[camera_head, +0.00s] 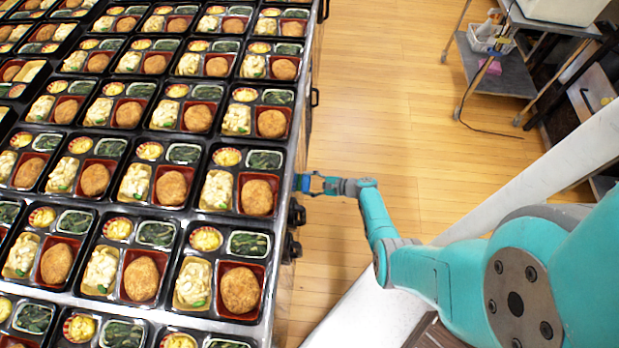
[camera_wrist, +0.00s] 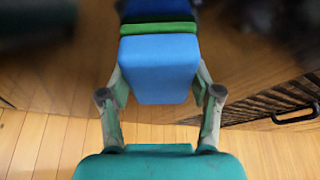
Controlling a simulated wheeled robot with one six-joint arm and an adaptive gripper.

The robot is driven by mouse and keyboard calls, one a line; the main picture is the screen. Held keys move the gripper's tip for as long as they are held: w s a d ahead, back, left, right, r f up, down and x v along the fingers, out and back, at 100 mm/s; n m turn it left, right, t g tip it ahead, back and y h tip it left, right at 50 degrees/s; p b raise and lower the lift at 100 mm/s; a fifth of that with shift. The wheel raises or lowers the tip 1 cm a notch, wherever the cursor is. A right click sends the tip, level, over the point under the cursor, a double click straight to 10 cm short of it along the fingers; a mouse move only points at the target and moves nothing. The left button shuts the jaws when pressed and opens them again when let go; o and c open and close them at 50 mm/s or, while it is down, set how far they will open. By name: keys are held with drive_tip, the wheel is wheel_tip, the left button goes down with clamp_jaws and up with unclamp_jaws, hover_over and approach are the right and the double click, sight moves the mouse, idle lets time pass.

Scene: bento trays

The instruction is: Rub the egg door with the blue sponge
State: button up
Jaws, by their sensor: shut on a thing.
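My gripper (camera_head: 322,185) is at the front side of the counter, just right of its edge. In the wrist view my gripper (camera_wrist: 160,83) is shut on the blue sponge (camera_wrist: 158,65), one finger on each side. The sponge has a green layer on its far side, facing a glossy brownish front panel (camera_wrist: 60,65). A darker blue patch beyond the green layer looks like its reflection. I cannot tell whether sponge and panel touch. In the head view a bit of the sponge (camera_head: 303,183) shows at the counter edge. I cannot tell which panel is the egg door.
The counter (camera_head: 285,230) is covered with rows of filled bento trays. Dark knobs (camera_head: 296,214) and a handle (camera_head: 314,97) stick out from its front. The wrist view shows a grille (camera_wrist: 262,103) and a handle (camera_wrist: 297,114) at right. Wooden floor (camera_head: 385,80) is open between counter and cart (camera_head: 500,70).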

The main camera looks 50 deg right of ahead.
drive_tip(key=shift+s+a, duration=0.35)
drive_tip(key=shift+a, duration=0.15)
drive_tip(key=s+d, duration=0.4)
drive_tip(key=shift+s, duration=0.35)
idle(0.4)
drive_tip(key=shift+s+d, duration=0.9)
drive_tip(key=shift+s, duration=0.3)
